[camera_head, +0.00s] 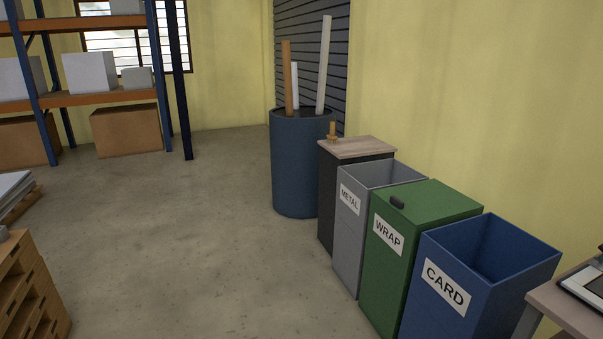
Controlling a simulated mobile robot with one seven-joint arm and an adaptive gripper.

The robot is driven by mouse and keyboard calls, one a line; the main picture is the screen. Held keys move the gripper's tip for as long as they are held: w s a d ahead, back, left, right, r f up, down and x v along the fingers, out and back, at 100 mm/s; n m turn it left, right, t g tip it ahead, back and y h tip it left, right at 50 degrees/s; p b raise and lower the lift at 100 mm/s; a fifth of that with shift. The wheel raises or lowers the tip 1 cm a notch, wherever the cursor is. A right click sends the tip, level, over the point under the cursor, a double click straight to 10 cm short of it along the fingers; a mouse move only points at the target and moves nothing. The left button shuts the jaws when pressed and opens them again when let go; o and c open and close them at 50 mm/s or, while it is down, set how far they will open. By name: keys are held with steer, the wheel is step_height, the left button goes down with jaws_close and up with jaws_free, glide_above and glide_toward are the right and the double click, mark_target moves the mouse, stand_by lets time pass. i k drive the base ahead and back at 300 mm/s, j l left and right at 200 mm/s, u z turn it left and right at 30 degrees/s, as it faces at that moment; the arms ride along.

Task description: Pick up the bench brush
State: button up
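A small brown wooden object with an upright handle (332,132) stands at the back left corner of the wood-topped dark cabinet (362,148). It may be the bench brush, but it is too small to tell for sure. No other brush shows clearly. My gripper is not in view.
Right of the cabinet stand a grey METAL bin (348,225), a lidded green WRAP bin (385,275) and an open blue CARD bin (440,295). A blue barrel (298,170) holds long tubes. A pallet stack (30,295) is left; the middle floor (190,220) is clear.

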mark_target(333, 138)
steer(key=i+j, duration=0.1)
steer(key=i, duration=3.85)
steer(key=l+z, duration=0.05)
steer(key=l, duration=0.05)
